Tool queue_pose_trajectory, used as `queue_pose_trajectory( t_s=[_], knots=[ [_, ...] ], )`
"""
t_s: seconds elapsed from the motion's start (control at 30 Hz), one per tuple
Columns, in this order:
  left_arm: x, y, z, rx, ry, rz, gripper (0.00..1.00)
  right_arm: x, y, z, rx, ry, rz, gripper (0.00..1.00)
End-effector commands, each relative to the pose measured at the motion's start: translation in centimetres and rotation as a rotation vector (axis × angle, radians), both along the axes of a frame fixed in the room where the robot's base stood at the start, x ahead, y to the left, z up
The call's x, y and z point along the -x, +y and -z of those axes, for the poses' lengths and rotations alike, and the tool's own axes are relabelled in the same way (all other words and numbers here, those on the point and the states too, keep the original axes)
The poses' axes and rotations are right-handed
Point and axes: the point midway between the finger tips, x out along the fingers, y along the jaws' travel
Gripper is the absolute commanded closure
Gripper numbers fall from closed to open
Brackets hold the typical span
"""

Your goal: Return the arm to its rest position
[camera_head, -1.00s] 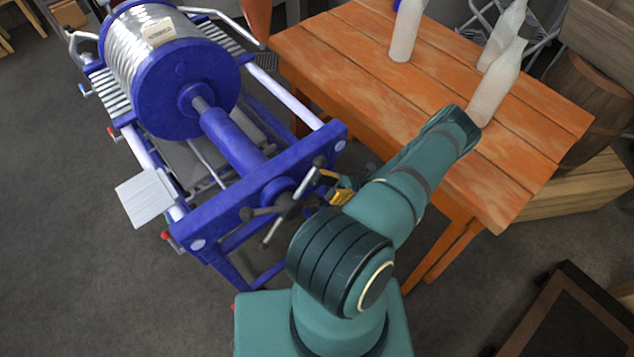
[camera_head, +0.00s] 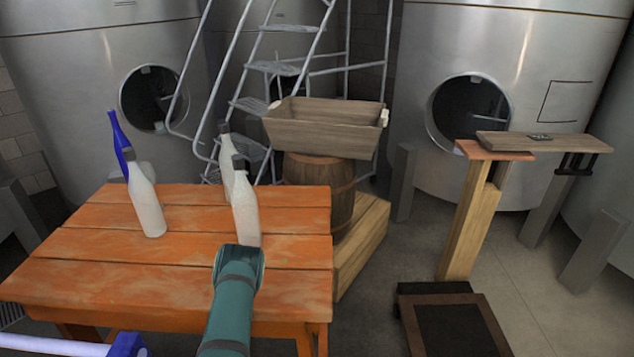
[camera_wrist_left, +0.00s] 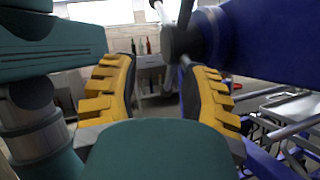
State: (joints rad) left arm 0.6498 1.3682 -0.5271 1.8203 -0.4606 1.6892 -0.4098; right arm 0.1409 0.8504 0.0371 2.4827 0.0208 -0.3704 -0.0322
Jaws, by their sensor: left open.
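In the left wrist view the two yellow-padded fingers of my left gripper (camera_wrist_left: 157,65) stand apart with nothing between them. The blue press (camera_wrist_left: 270,40) is close beside the right finger, and its dark handle hub (camera_wrist_left: 182,42) shows just beyond the fingertips. I cannot tell whether the finger touches it. In the head view, part of my teal arm (camera_head: 232,300) reaches up over the front edge of the orange table (camera_head: 90,245); the gripper itself is out of that view.
Behind are a barrel (camera_head: 345,195), a wooden trough (camera_head: 325,130) and steel tanks (camera_head: 85,70). A wooden stand (camera_head: 465,220) is at right.

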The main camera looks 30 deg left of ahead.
Motion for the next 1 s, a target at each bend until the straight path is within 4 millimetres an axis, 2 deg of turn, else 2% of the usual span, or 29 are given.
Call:
queue_pose_trajectory(
  t_s=[0.17,0.37,0.47,0.6,0.77,0.9,1.0],
  knots=[
    [-1.3,-4.3,3.5,-0.028,-0.284,-0.016,0.55,0.1,0.5,0.7,-0.005,-0.003,-0.026,0.61],
    [-4.3,-9.4,7.3,-0.089,-0.612,-0.039,0.55,0.2,0.7,1.3,-0.008,-0.006,-0.044,0.61],
    [-6.7,-12.2,9.0,-0.137,-0.793,-0.056,0.55,0.2,0.7,1.6,-0.007,-0.004,-0.042,0.61],
    [-11.1,-16.2,10.8,-0.224,-1.069,-0.095,0.55,0.3,0.5,2.0,-0.005,0.001,-0.028,0.61],
    [-16.7,-20.9,11.3,-0.321,-1.372,-0.174,0.55,0.4,0.2,2.4,-0.001,0.007,-0.012,0.61],
    [-21.4,-24.7,10.2,-0.397,-1.621,-0.273,0.55,0.4,0.0,2.8,0.002,0.013,0.002,0.61],
    [-24.2,-26.9,8.8,-0.442,-1.767,-0.351,0.55,0.4,-0.2,3.0,0.004,0.015,0.010,0.61]
  ],
)
